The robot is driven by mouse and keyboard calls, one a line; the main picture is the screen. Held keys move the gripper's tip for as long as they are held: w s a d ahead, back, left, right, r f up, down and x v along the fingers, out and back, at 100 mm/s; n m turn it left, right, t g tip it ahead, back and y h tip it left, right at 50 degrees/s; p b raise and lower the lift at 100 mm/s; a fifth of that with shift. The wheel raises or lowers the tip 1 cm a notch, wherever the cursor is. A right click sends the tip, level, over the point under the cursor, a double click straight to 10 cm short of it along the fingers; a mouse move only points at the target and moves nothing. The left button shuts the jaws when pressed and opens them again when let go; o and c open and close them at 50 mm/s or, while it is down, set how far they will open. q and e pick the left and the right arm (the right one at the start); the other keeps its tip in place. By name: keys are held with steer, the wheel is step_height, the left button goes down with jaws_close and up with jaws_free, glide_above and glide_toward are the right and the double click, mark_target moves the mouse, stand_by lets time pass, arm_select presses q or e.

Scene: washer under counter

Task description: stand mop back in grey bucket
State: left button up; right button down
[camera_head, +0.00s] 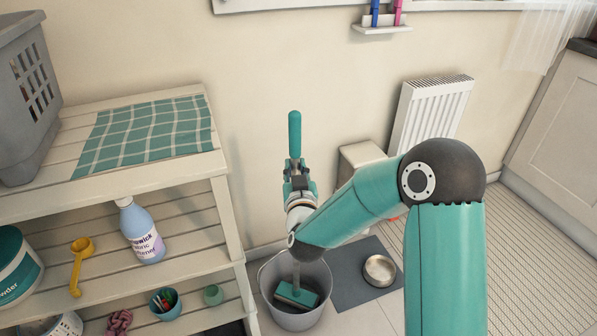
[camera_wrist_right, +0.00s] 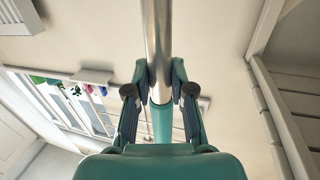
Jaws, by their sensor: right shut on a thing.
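The mop has a teal handle grip (camera_head: 295,134), a metal pole and a flat teal head (camera_head: 297,294). It stands nearly upright, and its head shows inside the rim of the grey bucket (camera_head: 269,277) on the floor. I cannot tell whether the head touches the bucket's bottom. My right gripper (camera_head: 298,183) is shut on the mop just below the teal grip. In the right wrist view, the fingers (camera_wrist_right: 160,88) close on both sides of the mop's pole (camera_wrist_right: 157,40). My right arm hides part of the pole. My left gripper is not in view.
A slatted shelf (camera_head: 170,180) with a checked cloth (camera_head: 150,135), a grey basket (camera_head: 25,95) and a detergent bottle (camera_head: 141,232) stands left of the bucket. A dark mat (camera_head: 350,291) with a metal bowl (camera_head: 380,269) lies right of it. A white radiator (camera_head: 430,115) is behind.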

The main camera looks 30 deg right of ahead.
steer(key=shift+f, duration=0.15)
steer(key=c, duration=1)
jaws_free()
steer(key=shift+s, duration=0.1)
steer(key=shift+s+a, duration=0.35)
steer(key=shift+s, duration=0.15)
steer(key=shift+b+v, duration=5.35)
steer(key=shift+b, duration=1.6)
